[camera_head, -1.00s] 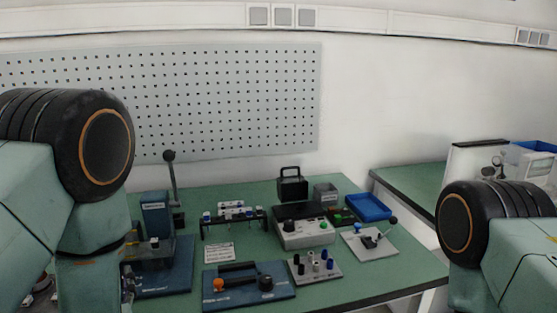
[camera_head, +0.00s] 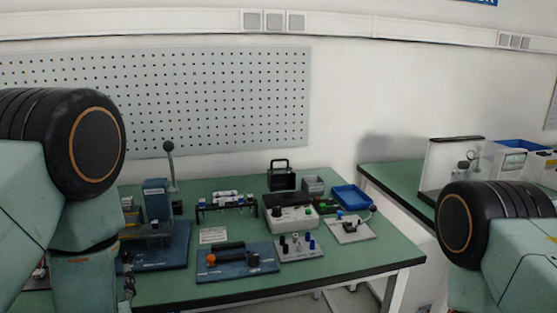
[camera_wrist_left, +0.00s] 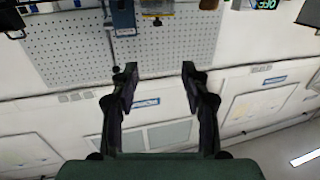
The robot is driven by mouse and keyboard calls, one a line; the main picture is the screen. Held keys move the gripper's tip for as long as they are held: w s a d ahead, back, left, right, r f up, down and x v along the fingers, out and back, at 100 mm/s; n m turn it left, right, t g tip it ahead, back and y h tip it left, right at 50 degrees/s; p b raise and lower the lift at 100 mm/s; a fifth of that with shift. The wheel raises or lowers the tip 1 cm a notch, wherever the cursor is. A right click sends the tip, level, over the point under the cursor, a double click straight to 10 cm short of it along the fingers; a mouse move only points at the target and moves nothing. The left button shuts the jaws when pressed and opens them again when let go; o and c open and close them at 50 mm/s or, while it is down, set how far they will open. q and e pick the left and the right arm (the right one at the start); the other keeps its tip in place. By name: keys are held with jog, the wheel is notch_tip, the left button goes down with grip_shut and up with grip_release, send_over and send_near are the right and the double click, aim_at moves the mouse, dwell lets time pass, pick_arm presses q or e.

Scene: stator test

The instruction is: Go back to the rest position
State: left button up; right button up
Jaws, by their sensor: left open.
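My left gripper (camera_wrist_left: 158,70) shows in the left wrist view with its two dark fingers spread apart and nothing between them. Behind it are the pegboard and the wall, which appear upside down. In the head view my left arm stands folded at the left edge and my right arm at the right edge.
A lever press (camera_head: 160,225), a blue plate with a black handle (camera_head: 238,262), a grey meter box (camera_head: 290,219) and a blue tray (camera_head: 351,196) stand on the bench. A second bench (camera_head: 395,178) is at the right. The pegboard (camera_head: 210,95) hangs behind.

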pick_arm(q)
notch_tip(320, 180, down, 10)
jog(key=s+d+m+g+h, duration=0.2)
jog(key=g+h, duration=0.1)
jog(key=g, duration=0.1)
jog(key=s+d+f+m+g+h, duration=0.1)
jog(key=s+f+g, duration=0.3)
jog(key=s, duration=0.5)
jog(key=s+d+f+m+g+h, duration=0.1)
jog(key=s+d+f+g+h, duration=0.1)
jog(key=s+f, duration=0.5)
jog(key=s+d+f+g+h, duration=0.1)
jog(key=s+d+f+g, duration=0.2)
jog(key=s, duration=0.8)
notch_tip(320, 180, down, 3)
jog(key=g, duration=0.3)
jog(key=shift+s+d+r+m+h, duration=0.2)
jog(key=shift+s+d+m+h, duration=0.1)
jog(key=shift+s+m+h, duration=0.1)
